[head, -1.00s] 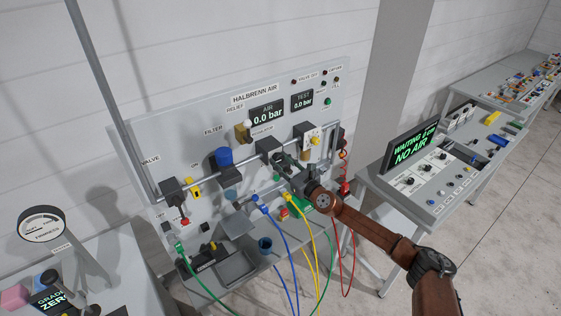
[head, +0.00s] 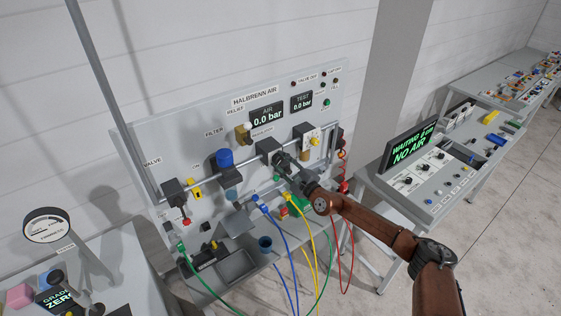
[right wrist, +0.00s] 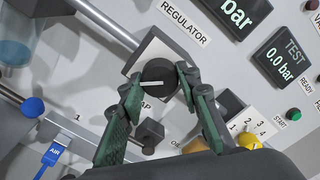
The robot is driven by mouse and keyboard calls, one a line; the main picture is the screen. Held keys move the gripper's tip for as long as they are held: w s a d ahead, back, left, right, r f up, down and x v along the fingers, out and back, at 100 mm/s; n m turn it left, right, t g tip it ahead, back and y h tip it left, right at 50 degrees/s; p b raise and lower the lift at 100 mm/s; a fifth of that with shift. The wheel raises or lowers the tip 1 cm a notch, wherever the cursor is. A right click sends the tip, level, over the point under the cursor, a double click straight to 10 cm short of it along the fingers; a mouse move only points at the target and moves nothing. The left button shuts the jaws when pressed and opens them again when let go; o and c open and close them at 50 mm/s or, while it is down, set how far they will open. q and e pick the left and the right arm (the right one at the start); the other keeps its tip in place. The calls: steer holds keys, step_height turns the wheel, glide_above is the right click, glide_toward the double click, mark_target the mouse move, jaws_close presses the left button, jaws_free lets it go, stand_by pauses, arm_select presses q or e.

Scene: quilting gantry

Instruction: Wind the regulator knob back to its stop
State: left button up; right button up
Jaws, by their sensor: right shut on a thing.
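The regulator knob (right wrist: 155,72) is dark and round with a pale line across it, on the front of the regulator block, which also shows in the head view (head: 267,149). My right gripper (right wrist: 161,87) has a green-padded finger on each side of the knob and is shut on it. In the head view my right gripper (head: 282,160) is at the regulator and mostly hides the knob. The AIR display (head: 266,115) above reads 0.0 bar. My left gripper is not in view.
The blue-topped filter (head: 224,158) is left of the regulator, on the same pipe. A yellow-knobbed block (head: 312,141) sits close on the right. Blue, yellow, green and red hoses hang below. The TEST display (head: 302,101) reads 0.0 bar; the side screen (head: 410,150) reads NO AIR.

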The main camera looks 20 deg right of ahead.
steer(key=shift+f+n, duration=0.2)
steer(key=shift+n, duration=0.1)
stand_by(0.4)
steer(key=o, duration=1.2)
steer(key=shift+r, duration=0.15)
steer(key=shift+c, duration=0.2)
steer(key=v, duration=1.2)
